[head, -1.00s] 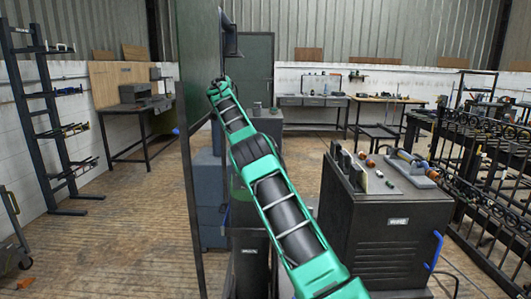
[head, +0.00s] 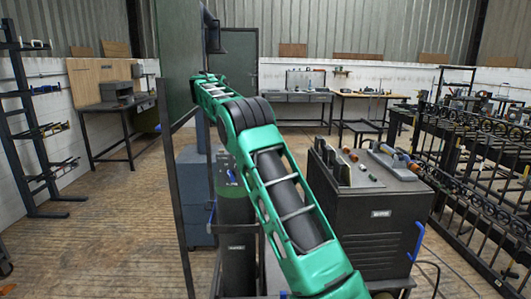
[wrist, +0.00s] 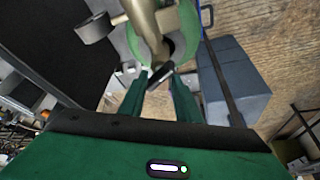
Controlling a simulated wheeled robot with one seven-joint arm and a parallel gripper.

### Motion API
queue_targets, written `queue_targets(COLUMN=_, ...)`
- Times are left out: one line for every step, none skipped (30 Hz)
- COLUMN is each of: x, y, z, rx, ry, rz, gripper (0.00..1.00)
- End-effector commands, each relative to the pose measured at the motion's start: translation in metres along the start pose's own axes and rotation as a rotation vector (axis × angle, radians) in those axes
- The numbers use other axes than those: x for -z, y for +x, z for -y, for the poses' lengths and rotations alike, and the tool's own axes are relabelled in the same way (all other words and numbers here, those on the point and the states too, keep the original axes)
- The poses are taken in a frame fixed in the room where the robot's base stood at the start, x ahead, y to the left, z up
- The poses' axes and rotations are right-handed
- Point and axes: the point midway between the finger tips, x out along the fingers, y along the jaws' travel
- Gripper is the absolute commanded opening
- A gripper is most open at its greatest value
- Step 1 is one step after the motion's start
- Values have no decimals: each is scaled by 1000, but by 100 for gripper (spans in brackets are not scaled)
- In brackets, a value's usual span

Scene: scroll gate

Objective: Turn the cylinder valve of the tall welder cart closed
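The tall welder cart's dark cylinder (head: 236,207) stands upright behind my arm in the head view; my arm covers part of it, and I cannot make out its valve there. In the wrist view a brass valve (wrist: 152,22) sits at the top middle, in front of a green rounded part (wrist: 187,35). A short dark piece (wrist: 160,76) shows beside the fingertips; I cannot tell whether it touches them. My gripper (wrist: 160,80) has its two green fingers apart, with floor visible between them. The gripper is hidden in the head view.
A dark green upright panel (head: 180,60) stands close at the left of my arm. A lower dark cart (head: 375,228) with small items on top stands at the right. Black metal railings (head: 480,180) lie beyond it. Open wooden floor (head: 100,215) is at the left.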

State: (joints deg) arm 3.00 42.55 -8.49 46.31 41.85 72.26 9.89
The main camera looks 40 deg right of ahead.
Motion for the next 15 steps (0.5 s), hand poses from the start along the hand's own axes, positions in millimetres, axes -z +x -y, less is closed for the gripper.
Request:
queue_targets(x=1, y=-1, z=-2, rx=15, ry=-29, rz=1, gripper=29)
queue_targets(x=1, y=0, z=-3, rx=23, ry=-49, rz=2, gripper=29)
queue_targets(x=1, y=0, z=-2, rx=35, ry=-79, rz=0, gripper=29)
queue_targets(x=1, y=-1, z=-2, rx=44, ry=-100, rz=0, gripper=29)
queue_targets(x=1, y=0, z=-3, rx=53, ry=-121, rz=0, gripper=29)
queue_targets(x=1, y=0, z=-3, rx=65, ry=-151, rz=1, gripper=29)
queue_targets(x=1, y=0, z=-4, rx=74, ry=-172, rz=0, gripper=29)
queue_targets(x=1, y=-1, z=-3, rx=84, ry=-195, rz=-1, gripper=29)
queue_targets(x=2, y=0, z=-4, rx=96, ry=-225, rz=0, gripper=29)
queue_targets(x=2, y=0, z=-4, rx=105, ry=-248, rz=0, gripper=29)
queue_targets(x=1, y=0, z=-4, rx=115, ry=-272, rz=0, gripper=29)
queue_targets(x=2, y=0, z=-4, rx=129, ry=-305, rz=0, gripper=29)
queue_targets(x=2, y=0, z=-5, rx=138, ry=-328, rz=-1, gripper=29)
queue_targets(x=2, y=0, z=-5, rx=149, ry=-353, rz=-1, gripper=29)
queue_targets(x=2, y=1, z=-5, rx=162, ry=-386, rz=0, gripper=29)
